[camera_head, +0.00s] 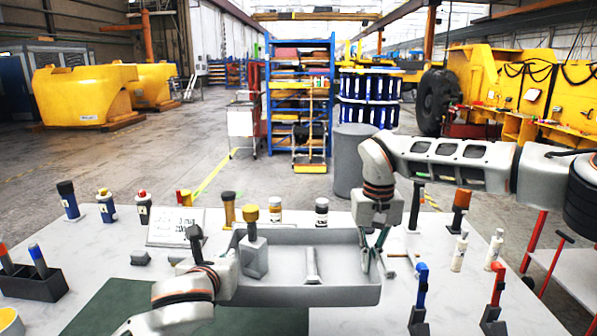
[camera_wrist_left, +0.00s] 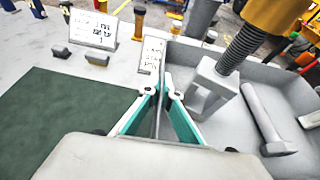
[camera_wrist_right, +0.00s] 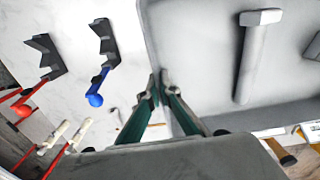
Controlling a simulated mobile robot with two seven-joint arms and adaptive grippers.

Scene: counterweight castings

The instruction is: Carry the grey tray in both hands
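The grey tray (camera_head: 300,295) spans the middle of the white table; I cannot tell whether it touches the tabletop. In it are a grey block-shaped piece with a yellow-topped screw (camera_head: 252,258), on the left, and a grey T-headed bolt-like piece (camera_head: 312,265). My left gripper (camera_wrist_left: 162,88) has its fingers on both sides of the tray's left wall, tips closed on it. In the head view my own left arm hides these fingers. My right gripper (camera_wrist_right: 160,84) is closed the same way over the right wall, pointing down in the head view (camera_head: 375,255).
A dark holder (camera_head: 32,283) sits at the left; blue (camera_head: 419,290) and red (camera_head: 497,290) handled tools stand at the right. A green mat (camera_head: 100,308) lies at front left.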

